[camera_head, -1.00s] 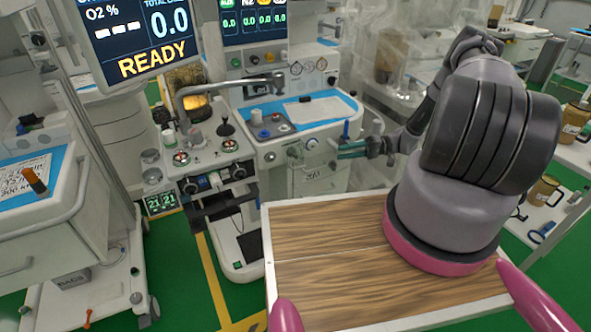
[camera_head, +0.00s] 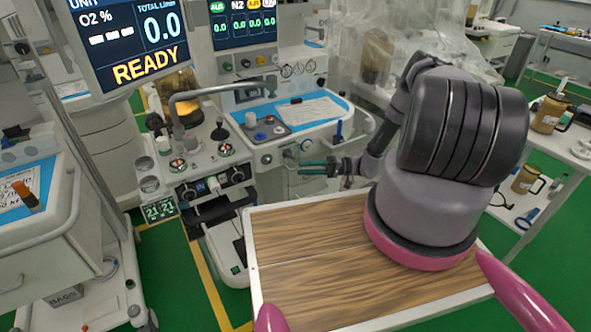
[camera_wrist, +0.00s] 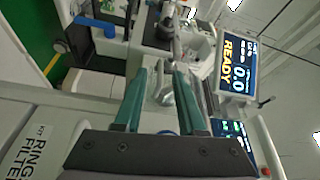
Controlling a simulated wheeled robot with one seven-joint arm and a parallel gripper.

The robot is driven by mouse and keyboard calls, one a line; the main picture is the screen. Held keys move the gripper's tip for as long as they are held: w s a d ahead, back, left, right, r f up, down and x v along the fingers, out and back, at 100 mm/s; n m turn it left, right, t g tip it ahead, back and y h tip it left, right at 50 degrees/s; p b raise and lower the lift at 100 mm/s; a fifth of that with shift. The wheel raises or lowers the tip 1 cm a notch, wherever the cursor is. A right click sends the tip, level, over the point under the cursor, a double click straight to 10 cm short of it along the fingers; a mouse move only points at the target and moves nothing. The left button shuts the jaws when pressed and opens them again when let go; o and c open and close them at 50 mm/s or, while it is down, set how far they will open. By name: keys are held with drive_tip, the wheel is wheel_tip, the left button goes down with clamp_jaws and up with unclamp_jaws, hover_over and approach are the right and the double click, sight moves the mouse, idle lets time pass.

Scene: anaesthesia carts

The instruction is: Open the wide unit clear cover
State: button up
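The anaesthesia machine (camera_head: 265,160) stands ahead, with screens on top and a work surface with a blue mat. I cannot tell which part is the wide unit clear cover; no clear lid stands out on it. A see-through, amber-lit chamber (camera_head: 181,105) sits behind its curved grey tube. My gripper (camera_head: 303,167) is in front of the machine's right front, just below the work surface, pointing left. In the wrist view my gripper (camera_wrist: 161,72) has two teal fingers apart with nothing held between them. The machine's READY screen (camera_wrist: 233,62) shows there at right.
A wood-topped surface with a white rim (camera_head: 251,275) is below my arm. A white cart (camera_head: 40,255) is at left. Clear plastic sheeting (camera_head: 425,25) drapes equipment behind. A shelf with brown jugs (camera_head: 546,115) is at right. Green floor shows between them.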

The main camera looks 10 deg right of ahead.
sight(296, 169)
drive_tip(key=shift+w+a+r, duration=0.1)
drive_tip(key=shift+a+r, duration=0.05)
drive_tip(key=shift+a, duration=1.65)
clamp_jaws()
drive_tip(key=shift+w+r, duration=0.1)
drive_tip(key=shift+w, duration=0.05)
